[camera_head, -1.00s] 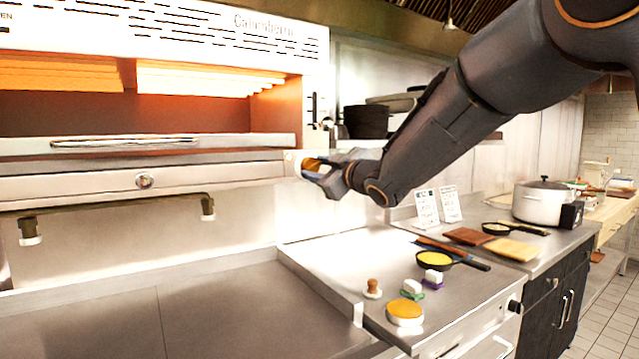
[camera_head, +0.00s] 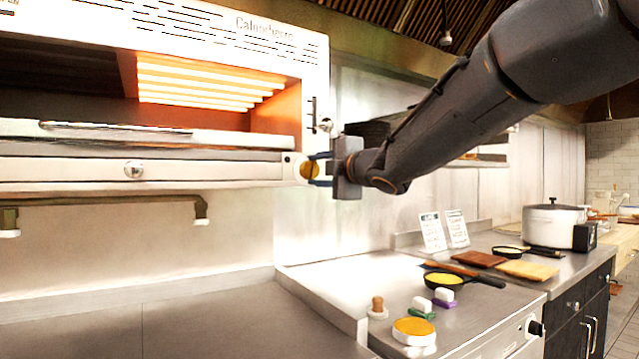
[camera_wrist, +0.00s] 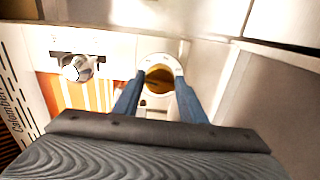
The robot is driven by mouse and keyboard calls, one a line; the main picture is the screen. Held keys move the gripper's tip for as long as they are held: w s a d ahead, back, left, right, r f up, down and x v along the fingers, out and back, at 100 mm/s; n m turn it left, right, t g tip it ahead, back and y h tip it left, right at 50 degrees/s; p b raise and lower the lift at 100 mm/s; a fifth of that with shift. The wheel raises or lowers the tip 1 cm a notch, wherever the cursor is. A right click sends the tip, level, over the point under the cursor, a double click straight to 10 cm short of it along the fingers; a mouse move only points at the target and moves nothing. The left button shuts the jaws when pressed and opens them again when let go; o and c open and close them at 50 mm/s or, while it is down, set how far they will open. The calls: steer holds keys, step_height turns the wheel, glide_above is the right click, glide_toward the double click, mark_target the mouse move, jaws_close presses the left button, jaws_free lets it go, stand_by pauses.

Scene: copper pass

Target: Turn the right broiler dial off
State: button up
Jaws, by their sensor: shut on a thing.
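The right broiler dial (camera_head: 308,169) is a round brass-coloured knob at the right end of the broiler's front rail. My gripper (camera_head: 319,169) is at the dial, with its blue fingers on either side of it. In the wrist view the dial (camera_wrist: 158,80) sits in a pale ring between the fingertips (camera_wrist: 159,88), and the gripper is shut on it. The broiler (camera_head: 220,174) glows orange under its right heating elements (camera_head: 195,85); its left section is dark. The fingers hide part of the dial.
A silver knob (camera_head: 133,169) sits mid-rail, and another knob (camera_head: 326,125) is above the dial, close to my gripper. Below are a steel counter (camera_head: 215,315), a small pan (camera_head: 445,281) and a white pot (camera_head: 552,226). The air below the rail is clear.

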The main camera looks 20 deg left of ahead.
steer(key=shift+a+n+b, duration=0.1)
steer(key=shift+n+b, duration=0.75)
steer(key=shift+n, duration=0.25)
steer(key=o, duration=1.1)
steer(key=shift+s, duration=0.1)
steer(key=shift+c, duration=0.2)
steer(key=shift+s+d, duration=0.25)
steer(key=shift+d, duration=0.25)
steer(key=v, duration=0.6)
steer(key=shift+s+d+b, duration=0.2)
steer(key=shift+s+b, duration=0.1)
steer(key=shift+b, duration=0.1)
